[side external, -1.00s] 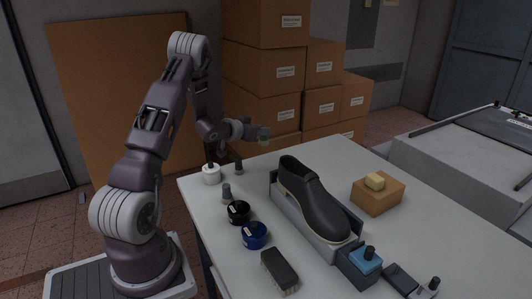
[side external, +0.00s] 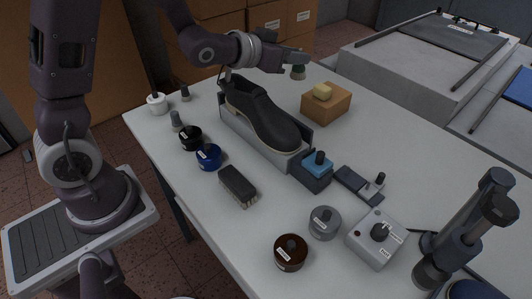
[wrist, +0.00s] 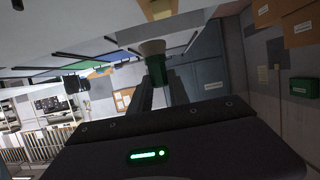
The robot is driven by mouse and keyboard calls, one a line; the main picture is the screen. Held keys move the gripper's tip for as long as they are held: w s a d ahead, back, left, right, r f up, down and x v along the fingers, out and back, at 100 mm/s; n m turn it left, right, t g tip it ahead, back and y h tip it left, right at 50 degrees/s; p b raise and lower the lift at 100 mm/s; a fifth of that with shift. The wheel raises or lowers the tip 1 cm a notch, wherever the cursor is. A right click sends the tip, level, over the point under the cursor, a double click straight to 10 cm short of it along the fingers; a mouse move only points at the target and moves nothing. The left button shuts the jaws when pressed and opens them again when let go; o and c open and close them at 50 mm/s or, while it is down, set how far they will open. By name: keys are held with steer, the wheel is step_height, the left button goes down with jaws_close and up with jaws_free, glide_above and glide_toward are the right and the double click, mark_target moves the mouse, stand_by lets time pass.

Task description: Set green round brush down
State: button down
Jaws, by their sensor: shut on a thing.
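My gripper (side external: 297,60) is shut on the green round brush (side external: 298,73) at the far side of the table, beyond the shoe. In the wrist view the brush (wrist: 157,71) is between the fingertips, with a green body and a pale end. Whether the brush touches the tabletop I cannot tell. A dark shoe (side external: 261,113) sits on a grey stand to the left and nearer. An orange-brown block (side external: 327,104) with a yellow piece on top stands to the right of the brush and nearer.
The white table (side external: 400,150) has free room right of the orange-brown block. A blue jar (side external: 208,156), black jar (side external: 190,138), bristle brush (side external: 238,186) and blue-topped block (side external: 314,173) stand nearer. A grey unit (side external: 420,60) is beyond the table.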

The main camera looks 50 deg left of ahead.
steer(key=s+d+f+m+g+h, duration=0.3)
steer(key=s+d+m+h, duration=0.1)
steer(key=d+m+h, duration=0.15)
steer(key=s+d+f+m+g+h, duration=0.2)
steer(key=s+d+m+h, duration=0.25)
steer(key=d, duration=0.25)
steer(key=s+d+f+m+g+h, duration=0.2)
steer(key=s+m+g+h, duration=0.2)
steer(key=s+m+g, duration=0.6)
steer(key=s+f, duration=0.1)
steer(key=f, duration=0.2)
steer(key=s+f+n, duration=0.1)
steer(key=f, duration=0.2)
steer(key=s+f+n+t, duration=0.1)
steer(key=f, duration=0.3)
steer(key=shift+f, duration=0.2)
steer(key=shift+f, duration=0.35)
steer(key=shift+f, duration=0.1)
